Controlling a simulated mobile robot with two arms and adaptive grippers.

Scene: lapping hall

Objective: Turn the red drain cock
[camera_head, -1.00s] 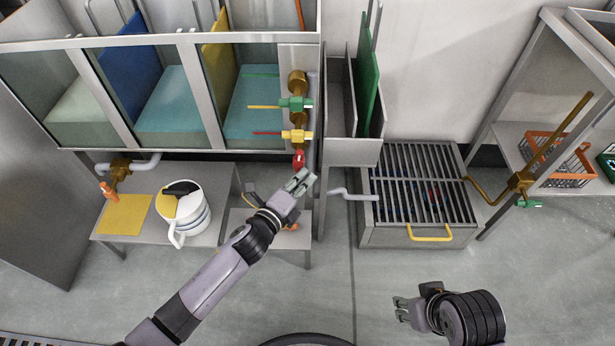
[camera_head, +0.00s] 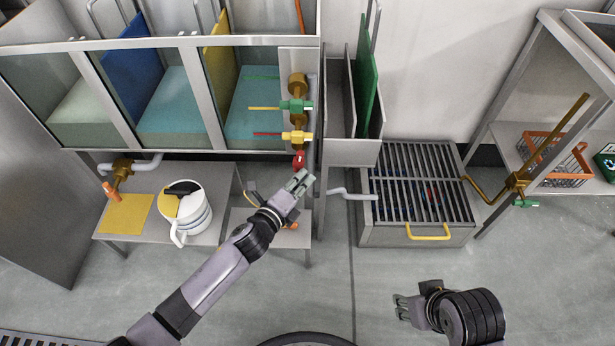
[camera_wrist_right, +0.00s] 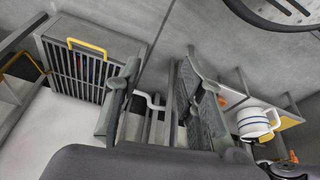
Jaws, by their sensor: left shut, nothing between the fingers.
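The red drain cock (camera_head: 298,160) is at the lower end of the brass pipe stack, right of the glass tanks, in the head view. My left gripper (camera_head: 302,181) is just below it in the picture, shut and empty. Its fingertips appear very close to the cock; I cannot tell whether they touch it. My right gripper (camera_head: 400,306) is far from the cock, over the floor at the lower right. In the right wrist view its fingers (camera_wrist_right: 155,90) are spread apart with nothing between them.
Green (camera_head: 296,105) and yellow (camera_head: 297,136) valves sit above the red cock. A white jug (camera_head: 192,226) stands on the low table at left. A slatted grate box (camera_head: 372,236) with a yellow handle stands right of centre. Open floor lies in front.

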